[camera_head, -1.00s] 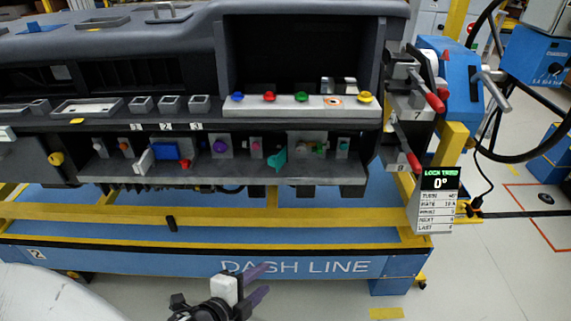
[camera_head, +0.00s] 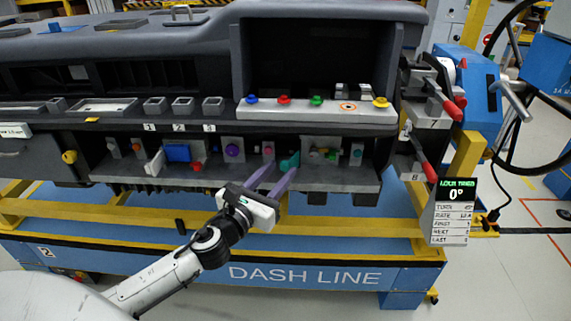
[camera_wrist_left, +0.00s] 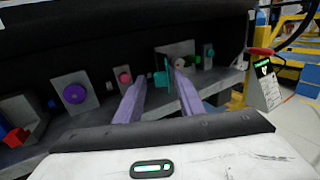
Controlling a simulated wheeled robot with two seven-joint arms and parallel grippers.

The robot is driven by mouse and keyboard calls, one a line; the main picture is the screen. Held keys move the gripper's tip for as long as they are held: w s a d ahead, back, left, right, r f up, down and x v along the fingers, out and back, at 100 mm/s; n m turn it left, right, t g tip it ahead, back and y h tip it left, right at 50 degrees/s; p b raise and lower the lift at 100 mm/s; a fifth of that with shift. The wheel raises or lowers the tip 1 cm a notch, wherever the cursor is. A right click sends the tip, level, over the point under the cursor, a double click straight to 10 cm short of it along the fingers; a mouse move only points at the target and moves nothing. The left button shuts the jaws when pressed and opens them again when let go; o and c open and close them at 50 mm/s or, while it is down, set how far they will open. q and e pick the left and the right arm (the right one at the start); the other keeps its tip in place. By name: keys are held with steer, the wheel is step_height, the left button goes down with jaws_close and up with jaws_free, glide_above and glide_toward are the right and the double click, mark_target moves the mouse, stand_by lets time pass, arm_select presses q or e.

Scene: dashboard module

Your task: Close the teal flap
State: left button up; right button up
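The teal flap (camera_head: 290,161) is a small teal plate standing out from the lower shelf of the dashboard, beside a pink knob. It also shows in the left wrist view (camera_wrist_left: 160,76), sticking out from a grey plate. My left gripper (camera_head: 282,168) reaches up to the shelf with its purple fingers parted. In the left wrist view the fingertips (camera_wrist_left: 155,75) point at the flap, which appears between them; I cannot tell if they touch it. My right gripper is in neither view.
Along the same shelf are a purple knob (camera_head: 233,150), a pink knob (camera_head: 268,150), a blue block with a white lever (camera_head: 155,162) and a grey plate with small knobs (camera_head: 323,152). A row of colored buttons (camera_head: 317,101) runs above. Red-handled clamps (camera_head: 424,160) stand at the right.

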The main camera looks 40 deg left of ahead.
mark_target(284, 167)
arm_select(q)
steer(key=shift+w+a, duration=0.15)
steer(key=shift+w, duration=1.75)
